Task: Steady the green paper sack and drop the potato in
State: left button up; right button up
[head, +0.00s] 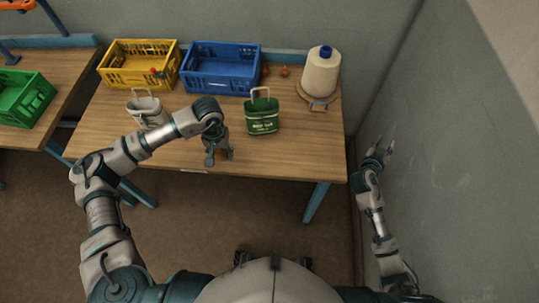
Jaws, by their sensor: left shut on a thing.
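The green paper sack (262,122) stands upright on the wooden table, right of centre, with its pale handle up. My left gripper (219,159) is near the table's front edge, left of and in front of the sack and apart from it. It is shut on a small brown thing, which looks like the potato (222,154) and is mostly hidden by the fingers. My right gripper (385,147) is off the table's right side by the wall, with its fingers apart and empty.
A white sack (147,112) stands on the left behind my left arm. A yellow crate (117,79), a blue crate (220,84) and a large thread cone (320,75) line the back. Small orange-brown things (284,71) lie between them. The table's front right is clear.

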aim_at(262, 115)
jog(key=s+a+n+t+y, duration=0.1)
jog(key=s+a+n+y, duration=0.1)
jog(key=a, duration=0.6)
jog(key=s+a+r+n+t+y, duration=0.1)
jog(key=s+a+n+t+y, duration=0.1)
jog(key=a, duration=0.6)
jog(key=s+a+r+n+t+y, duration=0.1)
jog(key=s+a+n+t+y, duration=0.1)
jog(key=a, duration=0.6)
jog(key=shift+s+a+n, duration=0.25)
jog(key=shift+s+n, duration=0.15)
jog(key=shift+s, duration=0.4)
jog(key=s+a+r+y, duration=0.1)
jog(key=s+a+y, duration=0.15)
jog(key=a, duration=0.55)
jog(key=s+a+r+y, duration=0.1)
jog(key=a+r+y, duration=0.1)
jog(key=a+y, duration=0.35)
jog(key=w+a+h, duration=0.1)
jog(key=w+a, duration=0.3)
jog(key=w, duration=0.7)
jog(key=shift+w+a+n+h, duration=0.3)
jog(key=shift+w+n, duration=0.1)
